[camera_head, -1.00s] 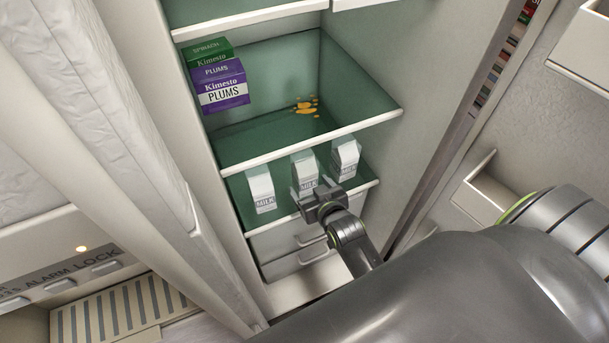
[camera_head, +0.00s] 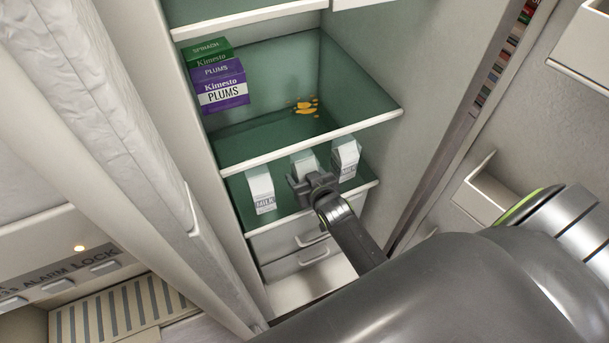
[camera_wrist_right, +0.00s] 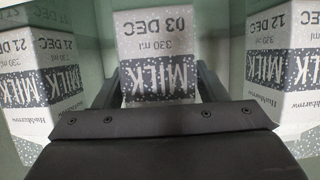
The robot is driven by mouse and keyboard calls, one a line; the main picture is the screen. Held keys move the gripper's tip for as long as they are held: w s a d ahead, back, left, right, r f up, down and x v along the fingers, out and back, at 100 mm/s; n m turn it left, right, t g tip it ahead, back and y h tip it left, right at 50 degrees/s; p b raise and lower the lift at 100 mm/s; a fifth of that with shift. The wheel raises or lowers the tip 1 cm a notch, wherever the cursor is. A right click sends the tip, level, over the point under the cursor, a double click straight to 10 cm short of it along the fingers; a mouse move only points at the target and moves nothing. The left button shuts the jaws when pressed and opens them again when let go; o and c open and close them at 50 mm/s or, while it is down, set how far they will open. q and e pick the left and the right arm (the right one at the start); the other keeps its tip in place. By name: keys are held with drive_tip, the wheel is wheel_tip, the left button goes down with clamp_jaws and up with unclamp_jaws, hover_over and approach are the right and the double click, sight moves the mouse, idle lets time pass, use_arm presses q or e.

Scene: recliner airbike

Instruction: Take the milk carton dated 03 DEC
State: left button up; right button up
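Three white milk cartons stand in a row on the lower green shelf. In the right wrist view, where the print is upside down, the middle carton reads 03 DEC (camera_wrist_right: 157,50); it also shows in the head view (camera_head: 304,163), its lower part hidden by my gripper. The 21 DEC carton (camera_wrist_right: 50,85) and the 12 DEC carton (camera_wrist_right: 285,65) flank it. My right gripper (camera_head: 300,183) is at the front of the middle carton. Its fingers lie on both sides of that carton and look open; contact cannot be clearly seen. My left gripper is not in view.
The shelf above (camera_head: 300,145) overhangs the cartons and holds a purple plums box (camera_head: 221,90), a green spinach box (camera_head: 207,50) and an orange spill (camera_head: 307,106). Drawers (camera_head: 290,240) are below. The neighbouring cartons stand close on both sides.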

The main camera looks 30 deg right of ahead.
sight(303, 162)
drive_tip(key=c, duration=0.9)
drive_tip(key=shift+r, duration=0.1)
drive_tip(key=shift+c, duration=0.2)
wheel_tip(303, 162, up, 10)
drive_tip(key=shift+f+p, duration=0.1)
drive_tip(key=shift+p, duration=0.6)
drive_tip(key=shift+w+a, duration=0.1)
